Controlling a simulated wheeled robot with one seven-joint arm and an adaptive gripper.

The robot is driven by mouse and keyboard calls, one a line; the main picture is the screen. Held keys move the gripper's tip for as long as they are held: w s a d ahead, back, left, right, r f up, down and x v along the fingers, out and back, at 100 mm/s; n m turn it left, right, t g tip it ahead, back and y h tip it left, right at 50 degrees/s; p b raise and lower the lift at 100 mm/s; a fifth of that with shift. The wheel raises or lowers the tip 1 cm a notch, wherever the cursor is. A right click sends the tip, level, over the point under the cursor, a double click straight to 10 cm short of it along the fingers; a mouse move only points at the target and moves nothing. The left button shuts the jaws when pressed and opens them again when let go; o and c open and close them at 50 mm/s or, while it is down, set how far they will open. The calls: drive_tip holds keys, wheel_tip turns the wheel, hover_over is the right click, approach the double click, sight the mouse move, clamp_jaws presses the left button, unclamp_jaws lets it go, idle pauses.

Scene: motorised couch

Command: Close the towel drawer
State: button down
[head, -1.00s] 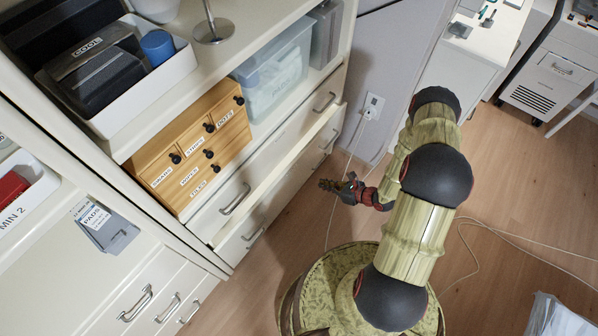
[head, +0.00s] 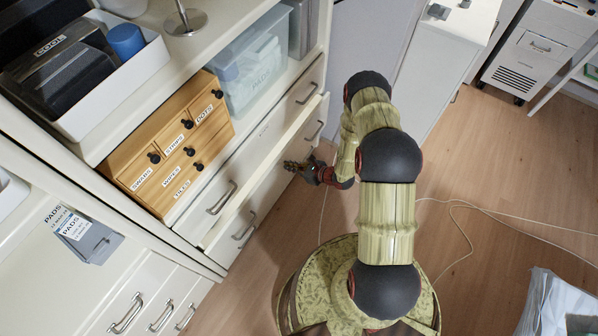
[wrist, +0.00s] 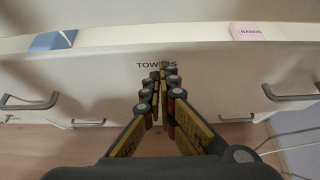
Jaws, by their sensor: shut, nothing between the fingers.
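The towel drawer (head: 266,168) is the lower drawer of the white cabinet in the head view. It stands partly pulled out, its top rim jutting past the drawer above. In the wrist view its white front (wrist: 95,85) carries the label TOWELS and a grey handle at each side. My gripper (head: 287,165) is shut and empty, just in front of the drawer's middle. In the wrist view the closed fingertips (wrist: 163,72) overlap the label. I cannot tell whether they touch the front.
A wooden box of small drawers (head: 172,150) and a clear bin (head: 250,75) stand on the shelf above. A blue item (wrist: 53,40) and a pink BANDS item (wrist: 249,31) show by the rim.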

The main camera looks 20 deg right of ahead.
sight(277, 159)
drive_tip(key=shift+w+a, duration=0.55)
drive_tip(key=shift+w, duration=0.2)
drive_tip(key=w+a+b, duration=0.1)
drive_tip(key=w, duration=0.1)
drive_tip(key=w+a, duration=0.2)
drive_tip(key=shift+f+b, duration=0.1)
drive_tip(key=shift+b, duration=0.3)
drive_tip(key=shift+w+a, duration=0.1)
drive_tip(key=shift+w, duration=0.05)
